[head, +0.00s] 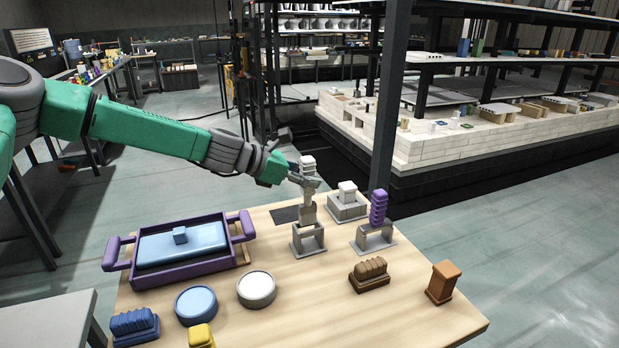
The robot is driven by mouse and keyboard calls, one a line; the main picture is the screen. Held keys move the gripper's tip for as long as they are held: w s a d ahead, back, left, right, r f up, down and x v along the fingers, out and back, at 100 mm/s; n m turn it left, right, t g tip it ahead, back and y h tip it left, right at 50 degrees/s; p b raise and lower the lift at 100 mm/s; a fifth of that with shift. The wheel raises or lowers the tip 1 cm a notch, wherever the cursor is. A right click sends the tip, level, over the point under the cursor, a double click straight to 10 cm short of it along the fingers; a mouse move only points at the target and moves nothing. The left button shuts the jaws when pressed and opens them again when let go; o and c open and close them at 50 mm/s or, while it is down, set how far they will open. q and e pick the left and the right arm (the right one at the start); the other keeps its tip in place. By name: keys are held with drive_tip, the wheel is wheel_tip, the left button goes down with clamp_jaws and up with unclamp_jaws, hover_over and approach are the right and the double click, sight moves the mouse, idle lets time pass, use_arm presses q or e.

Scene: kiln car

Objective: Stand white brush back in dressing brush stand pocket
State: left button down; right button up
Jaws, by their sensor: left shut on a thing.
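The white brush (308,164) is upright, its ribbed top showing above my left gripper (304,181). My left gripper is shut on it, with the arm coming in from the left. A purple ribbed brush (378,207) stands upright in a similar grey stand (374,238) to the right. My right gripper is not in view.
A purple tray (190,277) with a blue lidded block is at left. A white block on a grey base (347,203) stands behind. Blue and white round dishes, brown blocks (370,274) and blue and yellow pieces sit nearer. A dark post (388,100) rises behind the table.

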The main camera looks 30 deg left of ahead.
sight(304, 203)
use_arm(q)
drive_tip(key=shift+f, duration=0.3)
idle(0.5)
idle(0.5)
drive_tip(key=shift+f+b, duration=0.65)
drive_tip(key=shift+f, duration=0.05)
idle(0.7)
drive_tip(key=shift+f+b, duration=2.05)
drive_tip(key=shift+f, duration=0.8)
idle(0.5)
drive_tip(key=c, duration=1.2)
unclamp_jaws()
drive_tip(key=shift+o, duration=0.2)
drive_tip(key=shift+s+r, duration=0.1)
